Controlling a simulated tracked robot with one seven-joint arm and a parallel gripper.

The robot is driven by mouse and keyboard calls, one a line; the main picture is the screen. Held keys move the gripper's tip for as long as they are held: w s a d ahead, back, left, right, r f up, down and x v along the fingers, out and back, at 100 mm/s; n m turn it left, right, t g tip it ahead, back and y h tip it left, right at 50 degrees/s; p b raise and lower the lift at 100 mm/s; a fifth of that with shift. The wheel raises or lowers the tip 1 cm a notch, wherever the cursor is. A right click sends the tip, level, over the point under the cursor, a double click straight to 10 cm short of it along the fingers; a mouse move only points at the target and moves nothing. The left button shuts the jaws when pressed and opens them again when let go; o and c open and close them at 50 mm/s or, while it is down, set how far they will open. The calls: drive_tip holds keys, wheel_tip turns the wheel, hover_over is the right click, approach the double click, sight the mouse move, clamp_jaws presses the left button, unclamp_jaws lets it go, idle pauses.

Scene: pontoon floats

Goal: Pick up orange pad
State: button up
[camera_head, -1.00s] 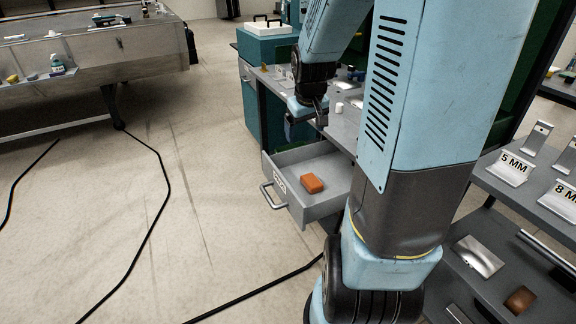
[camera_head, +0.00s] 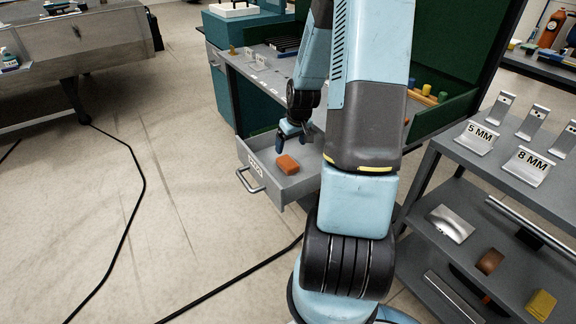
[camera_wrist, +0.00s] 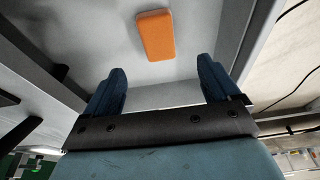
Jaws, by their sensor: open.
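The orange pad (camera_head: 287,164) lies flat on the floor of an open grey drawer (camera_head: 291,191) in the head view. In the wrist view the orange pad (camera_wrist: 155,36) is above the gap between the fingertips, apart from them. My gripper (camera_head: 291,140) is over the drawer, just behind the pad. In the wrist view my gripper (camera_wrist: 163,80) has its two blue fingers spread wide with nothing between them. The drawer's grey wall (camera_wrist: 262,40) shows to the right of the pad there.
The drawer's handle (camera_head: 250,180) sticks out at the front left. The bench (camera_head: 262,85) with small items stands above the drawer. A shelf unit (camera_head: 470,184) with signs and metal parts stands at right. A black cable (camera_head: 135,215) crosses the open floor at left.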

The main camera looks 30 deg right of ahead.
sight(288, 162)
drive_tip(key=shift+x, duration=5.2)
drive_tip(key=shift+s+d+f, duration=0.15)
drive_tip(key=shift+d+f, duration=0.05)
drive_tip(key=shift+c, duration=0.4)
drive_tip(key=c, duration=1)
drive_tip(key=shift+o, duration=0.2)
